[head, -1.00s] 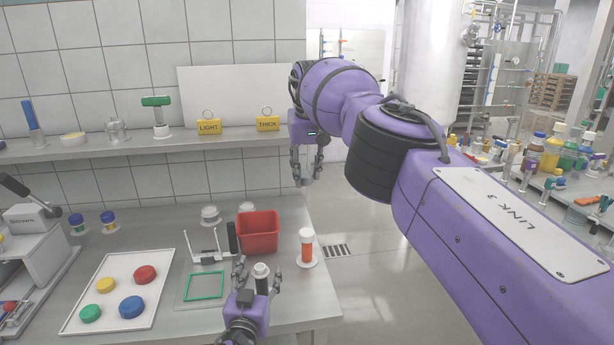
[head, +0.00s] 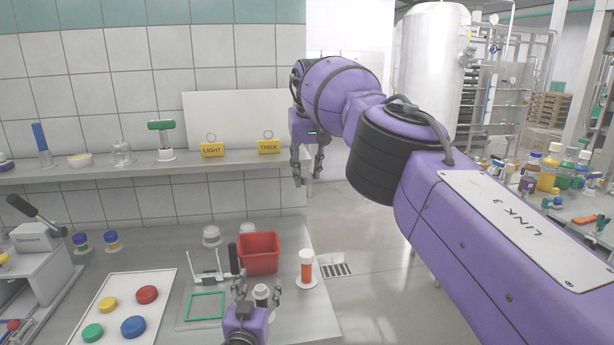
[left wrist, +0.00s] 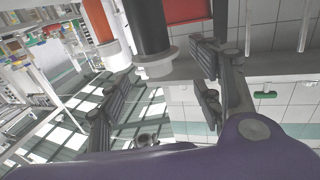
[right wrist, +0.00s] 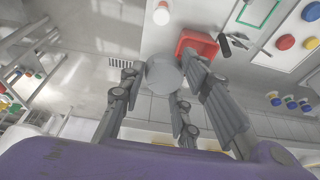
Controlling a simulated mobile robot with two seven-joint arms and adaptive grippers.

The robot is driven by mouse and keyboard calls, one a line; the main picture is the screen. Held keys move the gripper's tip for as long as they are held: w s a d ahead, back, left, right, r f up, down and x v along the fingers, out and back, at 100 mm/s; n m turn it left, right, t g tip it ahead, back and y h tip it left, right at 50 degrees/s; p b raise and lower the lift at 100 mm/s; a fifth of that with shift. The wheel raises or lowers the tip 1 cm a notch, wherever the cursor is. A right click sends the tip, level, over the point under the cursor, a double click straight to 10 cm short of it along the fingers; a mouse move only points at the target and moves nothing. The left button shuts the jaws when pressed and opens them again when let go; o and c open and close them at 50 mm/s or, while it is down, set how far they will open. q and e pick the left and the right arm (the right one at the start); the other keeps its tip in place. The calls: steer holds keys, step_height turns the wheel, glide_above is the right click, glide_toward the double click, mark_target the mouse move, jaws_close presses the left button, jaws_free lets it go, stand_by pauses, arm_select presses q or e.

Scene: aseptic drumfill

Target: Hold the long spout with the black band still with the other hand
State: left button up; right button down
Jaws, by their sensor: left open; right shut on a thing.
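The long spout with the black band (head: 261,290) stands on the table, its pale round top showing between my left gripper's fingers. In the left wrist view its dark band (left wrist: 147,28) and pale flange (left wrist: 155,66) lie just beyond the finger pads. My left gripper (head: 258,292) is open around or just short of it; contact is not clear. My right gripper (head: 307,178) hangs near the shelf's right end.
A red bin (head: 259,253) stands just behind the spout, and an orange bottle with a white cap (head: 306,272) to its right. A stand with a green square (head: 206,307) and a white tray of coloured discs (head: 116,308) lie left. The shelf (head: 150,168) runs behind.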

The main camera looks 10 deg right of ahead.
mark_target(308, 176)
arm_select(q)
steer(key=shift+r, duration=0.55)
arm_select(e)
steer(key=shift+v, duration=1.15)
arm_select(q)
steer(key=shift+r+p, duration=0.75)
steer(key=shift+r, duration=0.55)
arm_select(e)
steer(key=shift+t, duration=0.4)
steer(key=shift+w+v, duration=0.25)
steer(key=shift+v, duration=0.9)
steer(key=shift+w+v, duration=0.25)
steer(key=shift+v, duration=0.85)
arm_select(q)
steer(key=shift+r, duration=1.15)
arm_select(e)
steer(key=shift+f, duration=0.1)
